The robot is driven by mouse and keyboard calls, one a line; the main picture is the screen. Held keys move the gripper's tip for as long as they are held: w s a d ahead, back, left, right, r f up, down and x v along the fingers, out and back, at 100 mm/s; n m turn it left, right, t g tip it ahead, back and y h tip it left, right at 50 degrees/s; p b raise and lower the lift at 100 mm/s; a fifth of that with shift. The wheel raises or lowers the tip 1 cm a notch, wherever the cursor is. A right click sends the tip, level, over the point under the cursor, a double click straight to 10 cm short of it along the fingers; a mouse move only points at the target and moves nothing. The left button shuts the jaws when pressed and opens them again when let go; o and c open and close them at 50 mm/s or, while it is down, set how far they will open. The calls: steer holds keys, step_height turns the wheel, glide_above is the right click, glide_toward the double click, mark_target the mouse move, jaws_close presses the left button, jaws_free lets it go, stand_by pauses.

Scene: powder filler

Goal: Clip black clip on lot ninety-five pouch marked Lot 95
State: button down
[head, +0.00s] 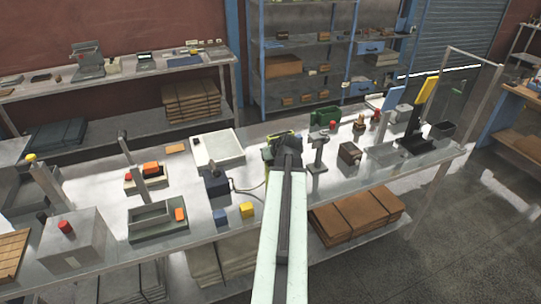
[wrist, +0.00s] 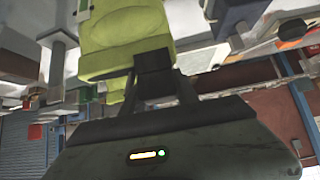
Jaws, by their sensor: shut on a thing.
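My gripper (wrist: 155,88) is at the bottom middle of the wrist view, its two dark fingers shut on a small dark block that looks like the black clip (wrist: 154,66). The block overlaps the lower edge of a yellow-green body (wrist: 125,40); I cannot tell whether it touches or grips it. In the head view my gripper (head: 286,146) is over the middle of the bench, largely hidden by my arm, beside the yellow-green thing (head: 267,153). I can read no Lot 95 mark, and cannot tell which thing is the pouch.
A grey post stand (head: 318,150) and a brown box (head: 349,153) stand close right. Bare bench shows at the front.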

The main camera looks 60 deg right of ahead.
steer(key=shift+f+b, duration=0.5)
steer(key=shift+b, duration=0.05)
stand_by(0.4)
steer(key=c, duration=0.9)
jaws_free()
steer(key=shift+o, duration=0.2)
